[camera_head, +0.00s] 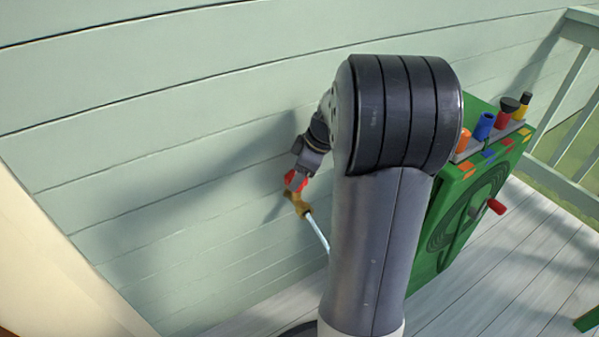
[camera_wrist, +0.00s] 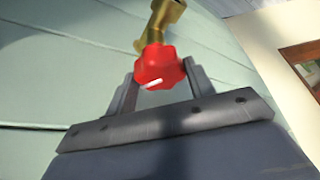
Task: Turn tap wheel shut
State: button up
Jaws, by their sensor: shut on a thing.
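A red tap wheel (camera_wrist: 158,67) sits on a brass tap (camera_wrist: 160,22) in the wrist view. My gripper (camera_wrist: 158,75) has one finger on each side of the wheel and is shut on it. In the head view the red wheel (camera_head: 295,180) shows at the end of my gripper (camera_head: 300,172), close to the pale green wall. The brass tap (camera_head: 298,203) is just below it, with a light pipe or hose (camera_head: 317,232) running down from it. My arm hides the lower part of that pipe.
A green hose-reel box (camera_head: 450,215) with a red crank handle (camera_head: 497,207) stands right of my arm. Several coloured nozzles (camera_head: 484,126) stand on its top. A railing (camera_head: 575,75) is at the far right. The plank floor (camera_head: 540,240) at the right is mostly clear.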

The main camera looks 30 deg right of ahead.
jog(key=m+h, duration=0.1)
jog(key=m, duration=0.2)
jog(key=m+t+h+p, duration=0.1)
jog(key=m, duration=0.1)
jog(key=shift+s+a+r+m+p, duration=0.1)
jog(key=shift+s+a+m+p, duration=0.1)
jog(key=shift+m+p, duration=0.15)
jog(key=m+p, duration=0.1)
jog(key=m, duration=0.1)
jog(key=shift+a+m+h+p, duration=0.15)
jog(key=shift+m+h+p, duration=0.2)
jog(key=shift+h, duration=0.05)
jog(key=m+h+p, duration=0.1)
jog(key=m+p, duration=0.1)
jog(key=m, duration=0.2)
jog(key=shift+a+h, duration=0.1)
jog(key=shift+h, duration=0.2)
jog(key=m, duration=0.1)
jog(key=m+h, duration=0.1)
jog(key=m, duration=0.1)
jog(key=shift+w+a+f+m, duration=0.15)
jog(key=shift+f+m, duration=0.1)
jog(key=shift+m, duration=0.05)
jog(key=shift+a+m+g+h+b, duration=0.1)
jog(key=shift+m+g+h+b, duration=0.3)
jog(key=shift+m+b, duration=0.55)
jog(key=shift+m+g+h+b, duration=0.35)
jog(key=shift+m+b, duration=0.3)
jog(key=shift+m, duration=0.6)
jog(key=shift+w+r, duration=0.1)
